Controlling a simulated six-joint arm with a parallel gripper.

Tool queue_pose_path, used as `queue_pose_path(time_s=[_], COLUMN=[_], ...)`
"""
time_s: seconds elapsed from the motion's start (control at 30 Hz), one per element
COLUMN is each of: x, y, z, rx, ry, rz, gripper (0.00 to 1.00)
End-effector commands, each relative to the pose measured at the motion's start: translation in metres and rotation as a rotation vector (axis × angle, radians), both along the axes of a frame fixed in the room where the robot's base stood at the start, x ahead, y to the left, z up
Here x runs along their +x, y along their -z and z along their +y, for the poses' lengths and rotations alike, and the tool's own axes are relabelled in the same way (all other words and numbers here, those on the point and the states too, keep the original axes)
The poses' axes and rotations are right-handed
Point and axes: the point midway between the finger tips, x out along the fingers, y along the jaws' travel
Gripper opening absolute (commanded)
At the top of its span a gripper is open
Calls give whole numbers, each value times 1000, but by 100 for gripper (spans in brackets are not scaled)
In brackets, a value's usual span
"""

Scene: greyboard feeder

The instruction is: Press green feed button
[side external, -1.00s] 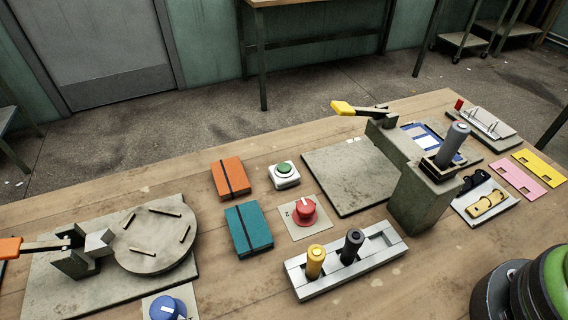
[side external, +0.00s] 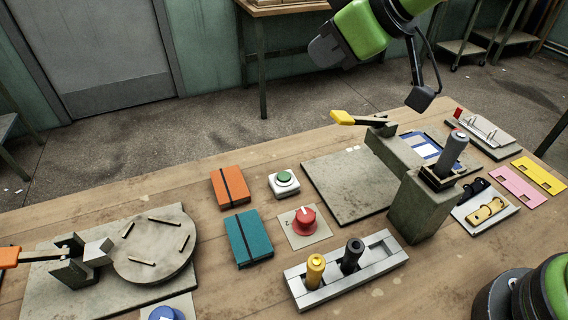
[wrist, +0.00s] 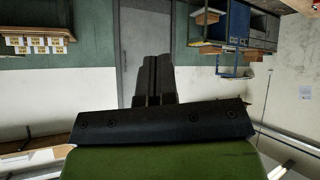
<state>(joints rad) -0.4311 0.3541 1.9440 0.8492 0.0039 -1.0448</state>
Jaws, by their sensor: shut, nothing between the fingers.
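The green feed button (side external: 284,177) sits on a small white square housing (side external: 285,189) on the wooden bench, in the side external view. Nothing covers it or touches it. My green arm reaches in at the top of that view, well above and to the right of the button. My gripper (wrist: 158,62) shows in the wrist view with its dark fingers together and nothing between them. It points toward the wall and door, and the button is not in the wrist view.
Orange (side external: 231,187) and teal (side external: 248,237) boxes lie left of the button. A red knob (side external: 305,219) stands in front of it. A grey plate (side external: 350,185) lies to the right, beside a lever with a yellow handle (side external: 342,117). The space above the button is clear.

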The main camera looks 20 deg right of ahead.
Motion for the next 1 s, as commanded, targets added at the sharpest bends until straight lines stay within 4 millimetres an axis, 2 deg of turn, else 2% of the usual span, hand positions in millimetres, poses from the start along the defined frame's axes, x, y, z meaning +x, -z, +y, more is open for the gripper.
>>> queue_pose_path(time_s=[0.03, 0.2, 0.4, 0.53, 1.0], x=[8, 24, 29, 29, 30], y=[18, 68, 106, 116, 121], z=[11, 35, 48, 51, 50], rx=[-52, -232, -380, -420, -426], ry=[-31, -106, -163, -176, -176], rz=[-10, -62, -91, -97, -97], gripper=[0, 0, 0, 0, 0])
